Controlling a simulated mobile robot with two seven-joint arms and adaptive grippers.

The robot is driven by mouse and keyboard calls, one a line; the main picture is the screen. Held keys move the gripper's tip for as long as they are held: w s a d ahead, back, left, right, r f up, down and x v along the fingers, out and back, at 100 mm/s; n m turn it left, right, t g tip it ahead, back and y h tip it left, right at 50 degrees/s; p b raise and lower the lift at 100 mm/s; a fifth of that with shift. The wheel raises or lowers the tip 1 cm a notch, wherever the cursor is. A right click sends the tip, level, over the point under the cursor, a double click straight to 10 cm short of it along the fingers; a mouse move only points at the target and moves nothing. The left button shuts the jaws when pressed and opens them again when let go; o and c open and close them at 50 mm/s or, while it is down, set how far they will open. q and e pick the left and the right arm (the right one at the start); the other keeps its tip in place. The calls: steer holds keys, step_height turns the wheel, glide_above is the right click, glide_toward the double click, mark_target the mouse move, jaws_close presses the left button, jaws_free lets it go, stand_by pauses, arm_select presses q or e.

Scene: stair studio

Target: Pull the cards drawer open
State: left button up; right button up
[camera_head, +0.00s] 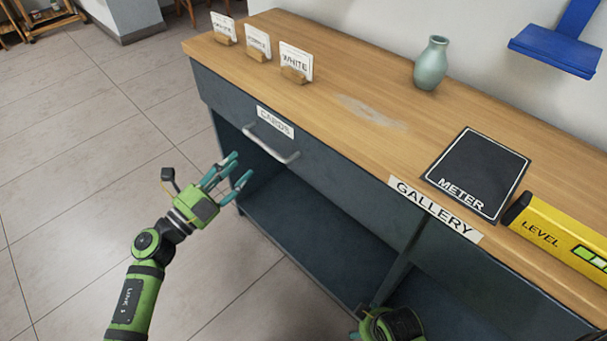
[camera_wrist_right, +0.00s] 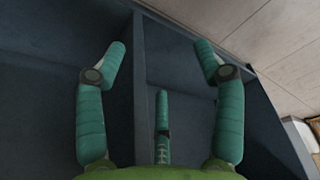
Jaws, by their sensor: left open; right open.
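The cards drawer (camera_head: 318,160) is a dark blue-grey front under the wooden top, with a white "CARDS" label (camera_head: 275,121). It looks shut, flush with the cabinet. Its pale bar handle (camera_head: 271,147) is on the front below the label. My left gripper (camera_head: 239,169) is open and empty, in front of the cabinet, just left of and below the handle and apart from it. My right gripper shows open and empty in the right wrist view (camera_wrist_right: 164,62), facing the cabinet's lower shelves and a divider. In the head view only part of my right arm shows at the bottom edge.
On the top (camera_head: 350,80) stand several card holders, one reading "WHITE" (camera_head: 296,62), a green vase (camera_head: 431,63), a black "METER" mat (camera_head: 477,173) and a yellow level (camera_head: 560,235). A "GALLERY" label (camera_head: 435,208) is on the front edge. The tiled floor (camera_head: 90,130) at left is clear.

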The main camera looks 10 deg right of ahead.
mark_target(263, 143)
arm_select(q)
steer(key=w+d+r+m, duration=0.1)
steer(key=d, duration=0.1)
steer(key=w+d+r+g+h, duration=0.1)
steer(key=d, duration=0.1)
steer(key=w+d+r+m+b, duration=0.1)
steer(key=d, duration=0.2)
steer(key=shift+m, duration=0.3)
arm_select(e)
steer(key=r, duration=0.2)
steer(key=shift+w+r, duration=0.2)
steer(key=shift+r, duration=0.15)
arm_select(q)
jaws_close()
